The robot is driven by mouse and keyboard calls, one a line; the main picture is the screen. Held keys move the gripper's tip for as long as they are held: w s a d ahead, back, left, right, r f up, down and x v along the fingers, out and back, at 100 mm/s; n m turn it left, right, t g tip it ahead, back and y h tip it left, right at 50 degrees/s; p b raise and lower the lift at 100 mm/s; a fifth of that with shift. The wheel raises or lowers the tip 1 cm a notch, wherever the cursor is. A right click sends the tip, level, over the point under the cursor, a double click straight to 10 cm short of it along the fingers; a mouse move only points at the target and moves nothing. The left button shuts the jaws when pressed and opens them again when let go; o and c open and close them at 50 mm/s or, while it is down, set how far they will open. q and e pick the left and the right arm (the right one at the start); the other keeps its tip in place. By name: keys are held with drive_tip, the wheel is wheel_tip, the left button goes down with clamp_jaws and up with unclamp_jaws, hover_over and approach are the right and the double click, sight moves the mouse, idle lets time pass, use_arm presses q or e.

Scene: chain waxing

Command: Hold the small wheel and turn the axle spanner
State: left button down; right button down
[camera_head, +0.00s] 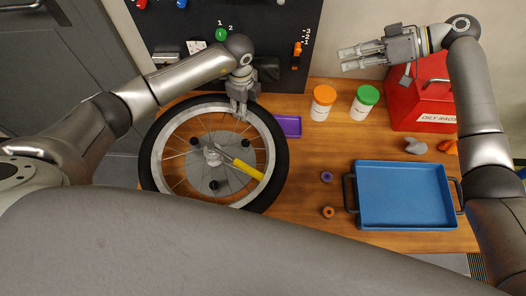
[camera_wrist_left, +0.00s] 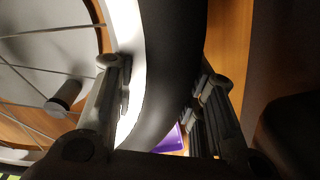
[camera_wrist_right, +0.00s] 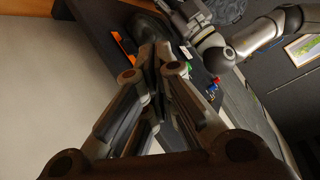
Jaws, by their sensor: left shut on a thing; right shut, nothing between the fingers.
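The small wheel (camera_head: 281,140) lies flat on the left part of the wooden bench, with a black tyre and a pale rim. My left gripper (camera_head: 239,108) is shut across its tyre and rim at the upper right edge; the left wrist view shows one finger inside the rim and the others outside the tyre (camera_wrist_left: 172,70). The axle spanner (camera_head: 246,168), with a yellow handle, lies across the wheel's hub (camera_head: 213,155), its head at the hub and its handle toward the lower right. My right gripper (camera_head: 362,54) is shut and empty, raised above the bench's back right; its fingers meet in the right wrist view (camera_wrist_right: 155,58).
A blue tray (camera_head: 405,194) with black handles stands at the right. Orange-capped (camera_head: 322,103) and green-capped (camera_head: 364,103) jars and a red box (camera_head: 425,98) stand behind it. A purple tray (camera_head: 288,126) lies beside the wheel. Two small rings lie between wheel and blue tray.

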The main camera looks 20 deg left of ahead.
drive_tip(key=s+a+f+m+g+y, duration=0.1)
drive_tip(key=s+a+f+m+g, duration=0.15)
drive_tip(key=s+f, duration=0.4)
drive_tip(key=s+a+f+m+g+y, duration=0.1)
drive_tip(key=s+a+f+m+g, duration=0.15)
drive_tip(key=s, duration=0.65)
approach(237, 163)
drive_tip(key=w+a, duration=0.3)
drive_tip(key=shift+s+a+f+n+g, duration=0.15)
drive_tip(key=shift+s+f, duration=0.15)
drive_tip(key=shift+s, duration=0.25)
drive_tip(key=shift+s+f+n+g, duration=0.1)
drive_tip(key=shift+s+f, duration=0.2)
drive_tip(key=shift+s, duration=0.25)
drive_tip(key=shift+s+a+f+n+g, duration=0.15)
drive_tip(key=shift+s+f, duration=0.2)
drive_tip(key=shift+s, duration=0.25)
drive_tip(key=shift+d, duration=0.1)
